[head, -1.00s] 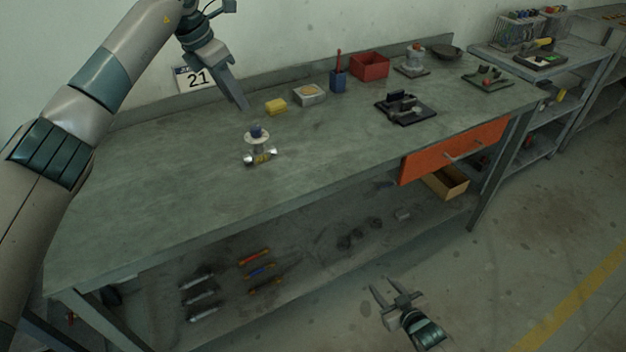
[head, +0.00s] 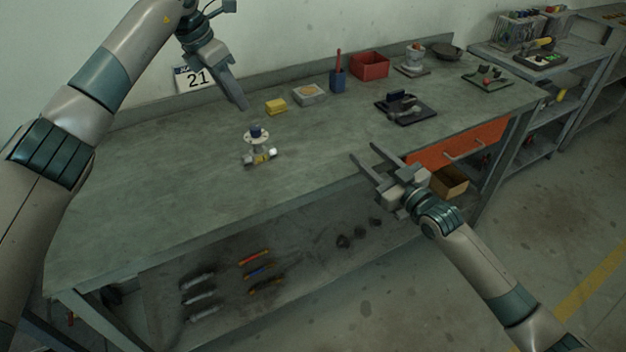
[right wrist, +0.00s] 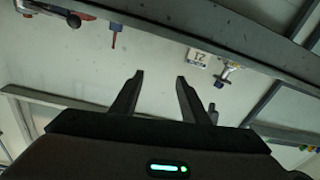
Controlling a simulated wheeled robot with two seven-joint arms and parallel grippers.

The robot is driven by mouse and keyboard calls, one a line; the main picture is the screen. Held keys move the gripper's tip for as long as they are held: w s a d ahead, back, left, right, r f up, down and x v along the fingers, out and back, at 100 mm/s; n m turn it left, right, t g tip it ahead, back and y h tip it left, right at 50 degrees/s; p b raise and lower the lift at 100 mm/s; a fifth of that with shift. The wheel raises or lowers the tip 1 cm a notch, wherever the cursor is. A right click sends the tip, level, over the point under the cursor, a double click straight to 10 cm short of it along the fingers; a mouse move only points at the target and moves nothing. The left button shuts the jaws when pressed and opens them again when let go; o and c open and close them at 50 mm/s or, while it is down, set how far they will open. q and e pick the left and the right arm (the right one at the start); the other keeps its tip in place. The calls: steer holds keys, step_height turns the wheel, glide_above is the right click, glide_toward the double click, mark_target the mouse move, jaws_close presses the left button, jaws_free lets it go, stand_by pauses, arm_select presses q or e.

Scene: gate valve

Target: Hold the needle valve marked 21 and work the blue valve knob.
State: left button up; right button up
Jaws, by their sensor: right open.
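The needle valve (head: 258,148) stands upright on the workbench, a small silver body with a pale round flange and a brass-coloured part. Its blue knob (head: 255,130) is on top. The valve also shows small in the right wrist view (right wrist: 228,73). The plate marked 21 (head: 196,79) is at the wall behind the bench. My left gripper (head: 242,106) hangs above and behind the valve, apart from it; its fingers overlap, so its opening is unclear. My right gripper (head: 363,151) is open and empty near the bench's front edge, well right of the valve.
Behind the valve are a yellow block (head: 275,107) and a small box (head: 309,94). An orange drawer (head: 480,142) fronts the bench. The bench around the valve is clear.

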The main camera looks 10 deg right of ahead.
mark_target(261, 147)
steer(key=s+a+g+y, duration=0.1)
steer(key=a, duration=0.4)
steer(key=s+a+y, duration=0.1)
steer(key=s+a, duration=0.1)
steer(key=a, duration=0.3)
steer(key=s+a+n+g+y, duration=0.1)
steer(key=s+a, duration=0.1)
steer(key=a, duration=0.3)
steer(key=shift+a+f+g+y, duration=0.15)
steer(key=shift+f+g+y, duration=0.15)
steer(key=shift+f, duration=0.1)
steer(key=x, duration=1.7)
steer(key=shift+w+a, duration=0.1)
steer(key=shift+a, duration=0.05)
